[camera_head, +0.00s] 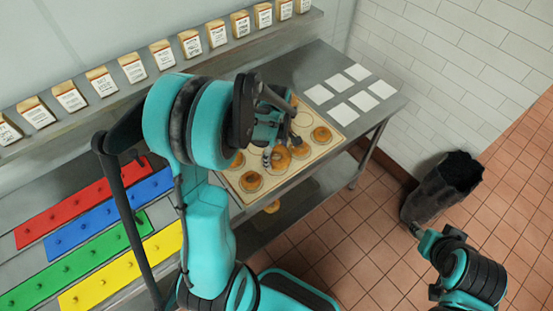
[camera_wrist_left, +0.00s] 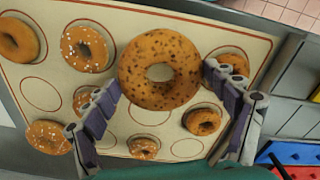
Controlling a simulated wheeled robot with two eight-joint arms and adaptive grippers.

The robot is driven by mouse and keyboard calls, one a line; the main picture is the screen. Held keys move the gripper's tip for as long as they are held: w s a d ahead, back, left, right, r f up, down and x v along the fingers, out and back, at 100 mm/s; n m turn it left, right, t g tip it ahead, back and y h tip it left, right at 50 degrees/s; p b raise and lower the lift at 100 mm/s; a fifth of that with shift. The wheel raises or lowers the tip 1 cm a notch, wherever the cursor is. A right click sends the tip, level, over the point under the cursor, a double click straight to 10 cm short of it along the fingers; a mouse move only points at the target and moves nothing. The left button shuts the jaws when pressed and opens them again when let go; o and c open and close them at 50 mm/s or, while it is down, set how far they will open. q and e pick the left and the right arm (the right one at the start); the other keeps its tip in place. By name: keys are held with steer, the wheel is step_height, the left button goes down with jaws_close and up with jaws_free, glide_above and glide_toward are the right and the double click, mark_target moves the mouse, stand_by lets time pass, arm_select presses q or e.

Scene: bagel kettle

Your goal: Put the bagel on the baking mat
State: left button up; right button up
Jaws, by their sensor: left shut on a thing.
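The baking mat (camera_head: 226,178) is cream with ring outlines and lies on the metal table; it also shows in the left wrist view (camera_wrist_left: 75,15). Several bagels rest on its rings, and some rings are empty. My left gripper (camera_head: 282,150) is over the mat, its fingers shut on a brown, dark-specked bagel (camera_wrist_left: 135,70). This bagel (camera_head: 281,160) looks larger than the others in the wrist view and appears held above the mat. My right arm shows at the lower right of the head view; its gripper (camera_head: 416,230) is too small to read.
White square cards (camera_head: 352,90) lie at the table's far end. Labelled packages (camera_head: 130,68) line the back shelf. Red, blue, green and yellow strips (camera_head: 100,235) lie at the left. A dark bin (camera_head: 440,188) stands on the tiled floor.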

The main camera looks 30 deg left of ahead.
arm_select(q)
step_height(320, 180, down, 4)
steer(key=shift+w+r+b, duration=0.1)
steer(key=shift+r+b, duration=0.05)
steer(key=shift+b, duration=0.35)
steer(key=o, duration=1)
steer(key=shift+o, duration=0.2)
